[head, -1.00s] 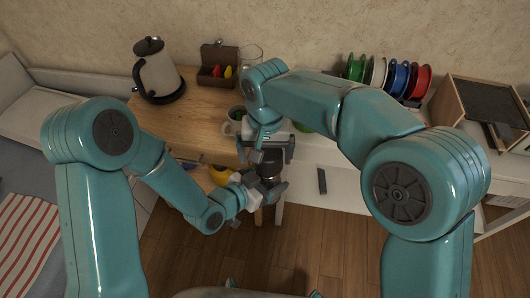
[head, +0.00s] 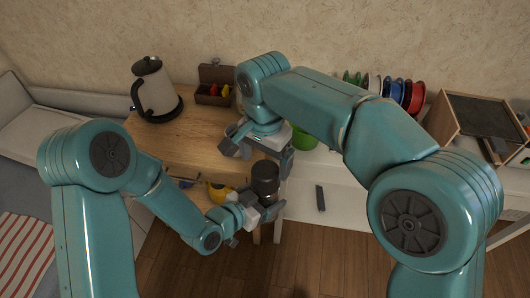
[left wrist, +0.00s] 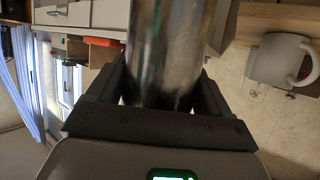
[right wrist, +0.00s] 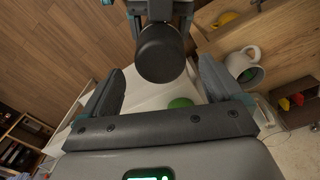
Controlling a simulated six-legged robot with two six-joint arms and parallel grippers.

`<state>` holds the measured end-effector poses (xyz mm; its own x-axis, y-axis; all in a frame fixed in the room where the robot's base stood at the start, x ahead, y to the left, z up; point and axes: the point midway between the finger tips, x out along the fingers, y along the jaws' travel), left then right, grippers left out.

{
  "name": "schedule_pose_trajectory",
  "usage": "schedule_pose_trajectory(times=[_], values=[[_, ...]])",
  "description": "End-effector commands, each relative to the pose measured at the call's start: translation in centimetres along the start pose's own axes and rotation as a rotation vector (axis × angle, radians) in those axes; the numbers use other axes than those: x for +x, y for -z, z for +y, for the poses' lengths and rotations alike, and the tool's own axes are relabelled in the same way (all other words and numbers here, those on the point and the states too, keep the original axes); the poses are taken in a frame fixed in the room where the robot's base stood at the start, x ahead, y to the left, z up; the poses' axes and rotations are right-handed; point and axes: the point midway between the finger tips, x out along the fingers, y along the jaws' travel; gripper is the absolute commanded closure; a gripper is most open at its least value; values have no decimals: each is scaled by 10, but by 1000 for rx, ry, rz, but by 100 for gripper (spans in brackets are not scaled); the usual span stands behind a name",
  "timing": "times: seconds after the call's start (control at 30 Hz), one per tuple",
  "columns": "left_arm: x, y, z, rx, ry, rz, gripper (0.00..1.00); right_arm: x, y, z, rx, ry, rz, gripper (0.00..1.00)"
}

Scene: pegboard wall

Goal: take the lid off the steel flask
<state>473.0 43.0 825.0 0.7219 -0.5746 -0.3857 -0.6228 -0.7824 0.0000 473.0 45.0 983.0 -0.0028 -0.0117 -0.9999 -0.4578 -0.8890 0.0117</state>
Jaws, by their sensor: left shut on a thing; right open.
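The steel flask (left wrist: 165,50) fills the middle of the left wrist view as a shiny metal cylinder. My left gripper (head: 262,206) is shut around its body and holds it upright in front of the table edge. The dark lid (head: 264,170) sits on top of the flask. It also shows in the right wrist view (right wrist: 160,52) as a round black cap beyond the fingertips. My right gripper (head: 260,150) is open and empty, just above and behind the lid, apart from it. The flask's lower part is hidden by my left gripper in the head view.
On the wooden table stand a kettle (head: 155,90) and a small box (head: 213,92) with coloured things. A light mug (right wrist: 240,66) stands near my right gripper. A green bowl (head: 303,138), coloured spools (head: 390,90) and a wooden organiser (head: 470,125) stand right of it.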

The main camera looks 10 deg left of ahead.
Motion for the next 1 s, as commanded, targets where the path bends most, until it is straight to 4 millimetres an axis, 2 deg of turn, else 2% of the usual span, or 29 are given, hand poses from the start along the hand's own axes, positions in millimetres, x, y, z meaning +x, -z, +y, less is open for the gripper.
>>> schedule_pose_trajectory(times=[0.1, 0.33, 0.5, 0.7, 0.73, 0.9, 1.0], values=[[0, 2, 0, 2, 1, 5, 100, 22, 0, 1, -2, -4, -2, 7], [0, 2, 0, 2, 1, 5, 100, 54, 0, 0, -3, -2, -1, 7], [0, 2, 0, 2, 1, 5, 100, 62, 0, 0, -3, 0, 0, 7], [0, 2, 0, 2, 1, 5, 100, 62, 0, 0, -3, 0, 0, 7], [0, 2, 0, 2, 1, 5, 100, 62, 0, 0, -4, 0, 0, 10], [0, 2, 0, 2, 1, 5, 100, 62, 0, 0, -4, 0, 0, 62], [0, 2, 0, 1, 1, 5, 100, 62, 0, 0, -15, 0, 0, 63]])
